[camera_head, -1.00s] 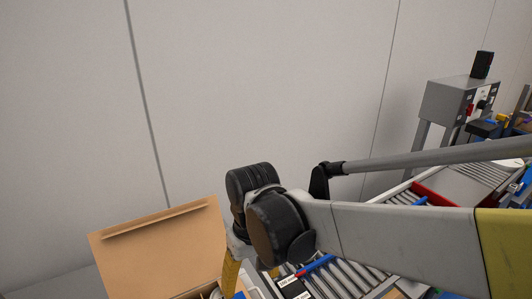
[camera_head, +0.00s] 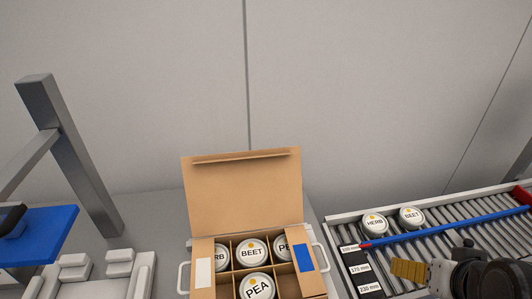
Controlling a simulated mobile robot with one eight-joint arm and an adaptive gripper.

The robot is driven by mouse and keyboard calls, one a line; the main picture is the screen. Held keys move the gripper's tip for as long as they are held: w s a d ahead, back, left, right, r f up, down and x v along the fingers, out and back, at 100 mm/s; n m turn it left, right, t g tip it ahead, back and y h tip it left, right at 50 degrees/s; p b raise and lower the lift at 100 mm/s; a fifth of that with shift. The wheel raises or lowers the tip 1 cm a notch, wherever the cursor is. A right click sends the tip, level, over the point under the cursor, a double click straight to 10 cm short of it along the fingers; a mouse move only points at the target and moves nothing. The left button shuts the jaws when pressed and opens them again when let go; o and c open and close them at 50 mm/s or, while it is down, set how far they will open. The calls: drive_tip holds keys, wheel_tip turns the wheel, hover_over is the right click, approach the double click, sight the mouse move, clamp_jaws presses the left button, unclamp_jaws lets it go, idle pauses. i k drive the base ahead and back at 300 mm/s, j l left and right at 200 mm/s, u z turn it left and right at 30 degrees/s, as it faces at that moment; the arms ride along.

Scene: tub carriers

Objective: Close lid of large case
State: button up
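The large case is a cardboard box (camera_head: 202,250) at the bottom middle of the head view. Its tan lid (camera_head: 243,195) stands open and upright at the back edge. Labelled tubs sit in the divided compartments, among them a BEET tub (camera_head: 252,252) and a PEA tub (camera_head: 257,287). The front of the case is cut off by the picture edge. My gripper (camera_head: 409,270) is at the lower right, over the rollers, apart from the case and lid. Only a yellow part of it and the dark wrist show clearly, so its opening is not readable.
A roller conveyor (camera_head: 440,232) on the right carries a HERB tub (camera_head: 375,224) and another BEET tub (camera_head: 411,217), with a blue bar (camera_head: 450,228) across it. White trays (camera_head: 90,285) and a grey post (camera_head: 72,150) with a blue panel (camera_head: 40,235) stand left. A wall is behind.

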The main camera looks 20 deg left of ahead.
sight(246, 191)
drive_tip(key=u, duration=1.3)
